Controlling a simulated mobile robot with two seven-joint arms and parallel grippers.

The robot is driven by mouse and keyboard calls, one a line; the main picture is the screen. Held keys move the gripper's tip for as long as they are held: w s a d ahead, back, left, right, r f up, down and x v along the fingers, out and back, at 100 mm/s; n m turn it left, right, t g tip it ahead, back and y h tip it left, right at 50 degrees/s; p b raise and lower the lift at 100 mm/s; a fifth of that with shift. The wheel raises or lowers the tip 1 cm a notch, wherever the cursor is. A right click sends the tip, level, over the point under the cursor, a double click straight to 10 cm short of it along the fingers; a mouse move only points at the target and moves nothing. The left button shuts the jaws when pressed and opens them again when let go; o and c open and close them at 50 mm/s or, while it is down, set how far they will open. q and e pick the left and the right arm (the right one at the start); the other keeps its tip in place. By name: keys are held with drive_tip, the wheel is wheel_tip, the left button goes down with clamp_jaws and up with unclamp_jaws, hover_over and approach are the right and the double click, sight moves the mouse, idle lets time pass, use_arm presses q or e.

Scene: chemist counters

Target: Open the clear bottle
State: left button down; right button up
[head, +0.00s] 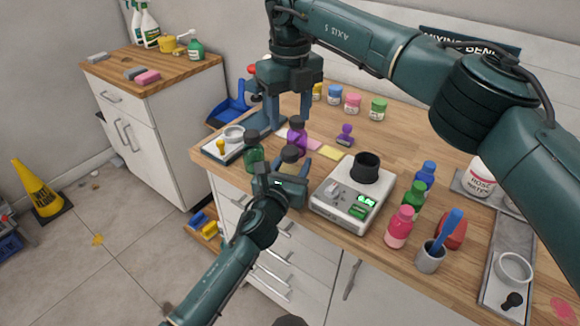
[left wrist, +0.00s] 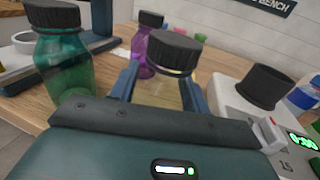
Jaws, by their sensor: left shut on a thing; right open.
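The clear bottle (head: 289,169) stands near the front edge of the wooden counter, with its black cap (head: 290,154) on. My left gripper (head: 292,177) is shut around its body from the front. In the left wrist view the clear bottle (left wrist: 158,92) is upright between the two blue fingers, and its cap (left wrist: 174,51) sits above them. The bottle's lower part is hidden by the gripper. My right gripper (head: 290,120) points down with open, empty fingers, above and slightly behind the clear bottle, near the purple bottle.
A green bottle (head: 254,156) stands left of the clear bottle, and a purple bottle (head: 297,138) behind it. A scale (head: 335,206) with a black cup (head: 365,167) is close on the right. Several coloured bottles stand farther right. The counter's back middle (head: 410,145) is clear.

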sight(290, 150)
drive_tip(key=m, duration=1.9)
drive_tip(key=shift+m, duration=0.4)
drive_tip(key=m, duration=0.6)
drive_tip(key=shift+m, duration=0.4)
drive_tip(key=shift+f, duration=0.1)
wheel_tip(290, 150, down, 8)
drive_tip(key=shift+r, duration=0.1)
drive_tip(key=shift+c, duration=0.4)
